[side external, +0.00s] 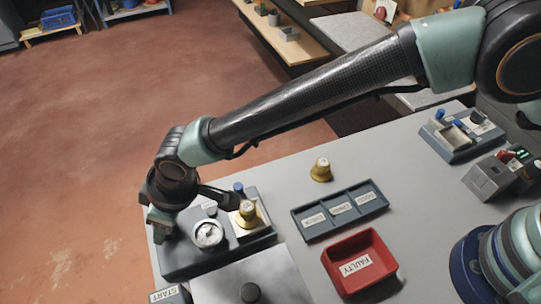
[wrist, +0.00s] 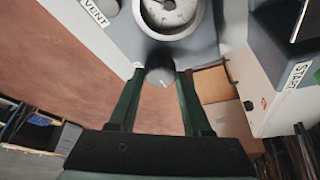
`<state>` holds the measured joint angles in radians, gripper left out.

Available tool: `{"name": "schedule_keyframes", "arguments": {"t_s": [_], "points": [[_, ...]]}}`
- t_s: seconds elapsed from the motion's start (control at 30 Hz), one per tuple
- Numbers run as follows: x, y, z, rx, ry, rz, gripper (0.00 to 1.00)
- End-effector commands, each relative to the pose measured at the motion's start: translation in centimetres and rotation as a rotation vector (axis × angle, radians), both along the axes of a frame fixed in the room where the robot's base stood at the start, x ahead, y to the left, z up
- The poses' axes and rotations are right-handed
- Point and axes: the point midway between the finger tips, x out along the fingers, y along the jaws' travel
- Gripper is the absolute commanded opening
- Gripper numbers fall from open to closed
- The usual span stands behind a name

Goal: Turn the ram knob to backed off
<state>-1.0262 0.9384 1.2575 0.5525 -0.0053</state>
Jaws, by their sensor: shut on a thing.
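In the side view my gripper (side external: 160,222) is at the stand's left end and hides the knob. The round gauge (side external: 208,233) with a white dial is beside it; it also shows at the top of the wrist view (wrist: 172,12). I cannot tell which setting the knob's mark points to.
A brass pump (side external: 248,214) sits on the stand; another (side external: 321,170) stands on the table. A compartment tray (side external: 318,230) and a red FAULTY bin (side external: 385,258) are to the right.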

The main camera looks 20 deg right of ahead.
Motion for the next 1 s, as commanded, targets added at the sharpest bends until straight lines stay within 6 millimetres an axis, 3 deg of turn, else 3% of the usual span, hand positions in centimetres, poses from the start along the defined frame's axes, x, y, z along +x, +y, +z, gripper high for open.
{"name": "schedule_keyframes", "arguments": {"t_s": [0.23,0.53,0.57,0.6,1.0], "points": [[0.10,-0.03,-0.01,-0.027,-0.036,0.108,0.00],[0.19,-0.07,-0.03,-0.029,-0.040,0.117,0.00],[0.20,-0.08,-0.03,-0.029,-0.040,0.117,0.61],[0.18,-0.07,-0.03,-0.029,-0.040,0.117,0.77],[0.06,-0.07,0.31,-0.028,-0.040,0.117,0.79]]}}
